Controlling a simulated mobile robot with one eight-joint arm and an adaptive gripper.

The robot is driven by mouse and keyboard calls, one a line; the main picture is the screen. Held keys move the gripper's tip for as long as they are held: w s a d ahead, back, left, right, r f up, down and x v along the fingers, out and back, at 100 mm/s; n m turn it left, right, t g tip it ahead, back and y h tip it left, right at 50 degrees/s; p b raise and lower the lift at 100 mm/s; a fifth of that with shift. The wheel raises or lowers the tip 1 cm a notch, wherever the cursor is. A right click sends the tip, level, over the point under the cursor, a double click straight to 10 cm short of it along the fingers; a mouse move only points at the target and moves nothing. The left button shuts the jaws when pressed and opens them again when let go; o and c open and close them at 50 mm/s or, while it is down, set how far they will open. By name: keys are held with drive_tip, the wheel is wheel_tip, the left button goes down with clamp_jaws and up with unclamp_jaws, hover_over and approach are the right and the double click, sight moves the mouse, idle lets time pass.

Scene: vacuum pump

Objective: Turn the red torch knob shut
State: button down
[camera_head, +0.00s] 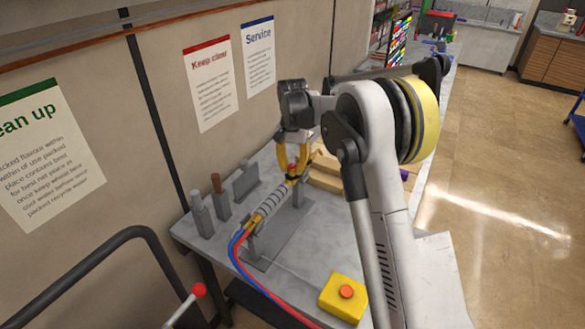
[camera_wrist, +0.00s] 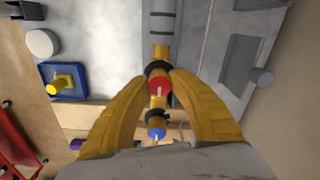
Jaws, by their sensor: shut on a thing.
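The torch lies on a stand on the grey bench, its ribbed grey handle (camera_head: 270,203) sloping up to the right. In the wrist view its brass body carries the red knob (camera_wrist: 159,88) and a blue knob (camera_wrist: 156,133) with dark collars. My gripper (camera_wrist: 159,72) has its two yellow fingers closed in on either side of the red knob. The red knob also shows small in the head view (camera_head: 292,168), beside my gripper (camera_head: 293,174). The exact finger contact is partly hidden.
Red and blue hoses (camera_head: 243,262) run from the handle's lower end. A yellow box with a red button (camera_head: 345,292) sits at the bench's front. Grey upright blocks (camera_head: 202,217) stand by the wall. Light wooden pieces (camera_head: 325,172) lie behind the torch.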

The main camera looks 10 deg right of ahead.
sight(293, 166)
idle(0.3)
drive_tip(key=c, duration=1.1)
unclamp_jaws()
drive_tip(key=shift+r, duration=0.1)
wheel_tip(293, 166, up, 12)
